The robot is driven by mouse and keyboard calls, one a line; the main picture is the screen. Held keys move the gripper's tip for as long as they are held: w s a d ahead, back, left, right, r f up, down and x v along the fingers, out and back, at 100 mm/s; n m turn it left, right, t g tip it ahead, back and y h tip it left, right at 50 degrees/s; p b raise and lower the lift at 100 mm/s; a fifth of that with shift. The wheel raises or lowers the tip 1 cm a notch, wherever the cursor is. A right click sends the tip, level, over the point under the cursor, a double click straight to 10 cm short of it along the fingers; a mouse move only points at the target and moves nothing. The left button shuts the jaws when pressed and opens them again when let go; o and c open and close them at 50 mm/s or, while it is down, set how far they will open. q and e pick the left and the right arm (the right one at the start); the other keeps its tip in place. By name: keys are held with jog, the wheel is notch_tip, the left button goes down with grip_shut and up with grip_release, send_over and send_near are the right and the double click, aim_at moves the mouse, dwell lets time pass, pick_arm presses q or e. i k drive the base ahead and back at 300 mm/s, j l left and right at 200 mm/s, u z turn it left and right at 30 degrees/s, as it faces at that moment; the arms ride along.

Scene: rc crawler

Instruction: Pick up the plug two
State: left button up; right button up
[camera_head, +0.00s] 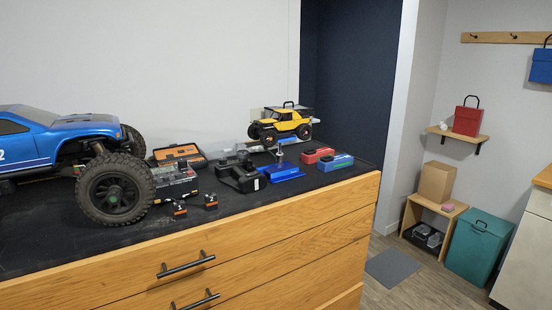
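Two small black and orange pieces that look like plugs lie on the dark worktop near its front edge. The left plug (179,208) is beside the blue truck's front wheel, and the right plug (211,202) is a little further right. I cannot tell which of them is plug two. Both are small, and their details are hard to make out. Neither of my grippers is in view.
A large blue truck (60,135) fills the worktop's left. Behind the plugs are a black box (176,186) and an orange-and-black case (178,154). A black device (240,177), blue and red packs and a yellow crawler (283,125) stand to the right. Drawer handles (186,265) protrude in front.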

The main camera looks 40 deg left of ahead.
aim_at(212, 202)
jog(key=u, duration=1.05)
